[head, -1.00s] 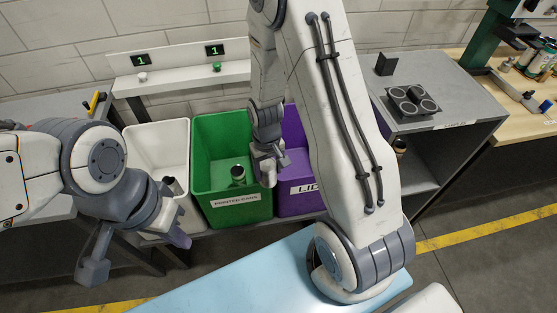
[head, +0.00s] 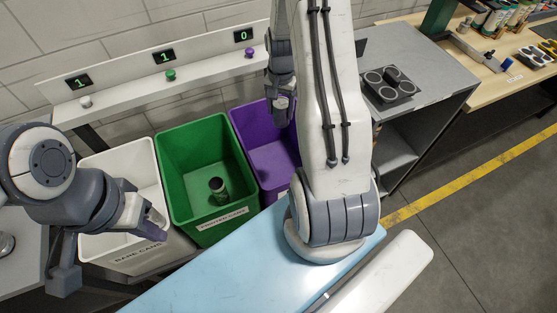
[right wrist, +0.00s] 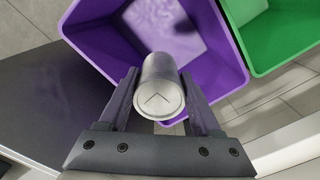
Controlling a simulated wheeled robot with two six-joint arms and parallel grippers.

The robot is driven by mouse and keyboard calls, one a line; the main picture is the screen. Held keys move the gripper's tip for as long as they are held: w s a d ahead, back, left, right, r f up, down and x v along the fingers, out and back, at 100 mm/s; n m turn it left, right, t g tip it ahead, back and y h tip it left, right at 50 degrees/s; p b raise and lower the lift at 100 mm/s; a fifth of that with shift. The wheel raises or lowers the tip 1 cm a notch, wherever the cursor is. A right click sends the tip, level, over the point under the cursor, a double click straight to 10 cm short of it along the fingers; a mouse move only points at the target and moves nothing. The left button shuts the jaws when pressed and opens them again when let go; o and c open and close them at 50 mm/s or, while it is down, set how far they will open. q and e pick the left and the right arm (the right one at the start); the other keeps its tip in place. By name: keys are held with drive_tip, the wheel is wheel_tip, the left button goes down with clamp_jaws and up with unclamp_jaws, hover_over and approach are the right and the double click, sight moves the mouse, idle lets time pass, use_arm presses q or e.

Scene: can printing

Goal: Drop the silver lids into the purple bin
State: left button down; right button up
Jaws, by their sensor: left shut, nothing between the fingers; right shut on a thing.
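The purple bin (head: 262,150) stands at the right end of a row of bins. My right gripper (head: 282,108) is above it. In the right wrist view, my right gripper (right wrist: 160,100) is shut on a silver cylindrical piece (right wrist: 160,85) with a round end carrying a check-like mark. The piece is held over the opening of the purple bin (right wrist: 92,45). The visible part of that bin's floor shows no lid. My left gripper (head: 152,232) is shut and empty, low over the front of the white bin.
A green bin (head: 190,165) holding a dark can (head: 217,190) stands beside the purple one, and a white bin (head: 135,180) stands left of it. A shelf has displays reading 1, 1 and 0. A grey table (head: 420,70) carries a dark holder (head: 388,88) with round slots.

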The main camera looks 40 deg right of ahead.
sight(284, 121)
drive_tip(key=shift+s+d+m, duration=0.1)
drive_tip(key=shift+d+m, duration=0.2)
drive_tip(key=shift+d, duration=0.25)
drive_tip(key=shift+f, duration=0.1)
wheel_tip(284, 121, down, 6)
drive_tip(key=b, duration=0.5)
drive_tip(key=shift+r, duration=0.2)
drive_tip(key=o, duration=1.5)
wheel_tip(284, 121, up, 10)
drive_tip(key=shift+r+b, duration=0.25)
drive_tip(key=shift+b, duration=0.35)
